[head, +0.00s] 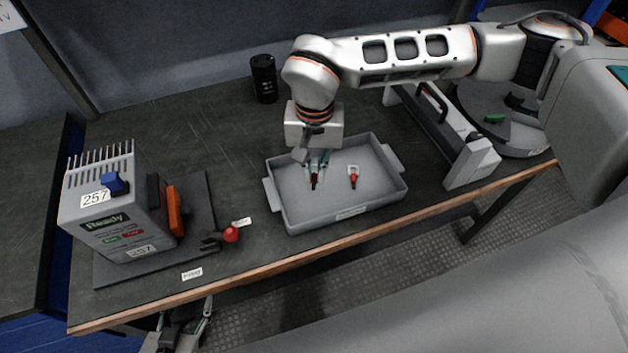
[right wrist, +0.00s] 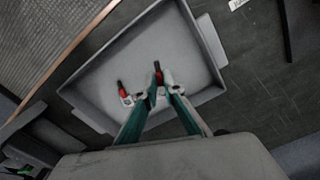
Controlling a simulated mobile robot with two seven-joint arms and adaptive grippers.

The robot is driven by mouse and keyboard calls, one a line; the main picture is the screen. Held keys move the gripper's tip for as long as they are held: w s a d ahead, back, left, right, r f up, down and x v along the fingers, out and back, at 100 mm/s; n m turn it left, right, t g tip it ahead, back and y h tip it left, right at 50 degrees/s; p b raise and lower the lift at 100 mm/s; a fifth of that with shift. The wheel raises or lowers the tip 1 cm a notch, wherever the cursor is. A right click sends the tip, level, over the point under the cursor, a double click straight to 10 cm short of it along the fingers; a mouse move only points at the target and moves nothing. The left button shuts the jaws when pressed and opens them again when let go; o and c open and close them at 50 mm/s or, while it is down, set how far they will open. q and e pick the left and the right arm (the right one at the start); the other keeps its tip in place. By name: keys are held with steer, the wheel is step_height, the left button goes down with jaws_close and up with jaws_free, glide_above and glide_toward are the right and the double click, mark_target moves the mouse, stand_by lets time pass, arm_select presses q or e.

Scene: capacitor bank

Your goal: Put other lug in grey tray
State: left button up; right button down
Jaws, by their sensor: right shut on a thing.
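The grey tray (head: 290,217) lies on the dark bench. One lug (head: 353,179), red with a pale ring end, lies on the tray floor; it also shows in the right wrist view (right wrist: 125,94). My right gripper (head: 316,165) is over the tray, pointing down, shut on the other lug (head: 314,182). That red and black lug shows at the fingertips in the right wrist view (right wrist: 158,74). Whether it touches the tray floor I cannot tell. My left gripper (head: 186,318) is below the bench's front edge, with its fingers apart and empty.
A grey device (head: 100,225) marked 257 stands on a dark mat at left, with a red knob (head: 231,234) beside it. A black cylinder (head: 264,78) stands behind the tray. A grey frame (head: 472,163) and a round tray (head: 520,138) are at right.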

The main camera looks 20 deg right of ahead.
mark_target(314, 177)
steer(key=shift+f, duration=2.1)
steer(key=shift+f+b, duration=0.3)
steer(key=c, duration=2.2)
jaws_free()
steer(key=shift+o, duration=0.2)
steer(key=shift+r, duration=0.1)
step_height(314, 177, up, 12)
steer(key=shift+f+p, duration=0.1)
steer(key=shift+p, duration=0.6)
steer(key=shift+r, duration=0.35)
steer(key=shift+s, duration=0.1)
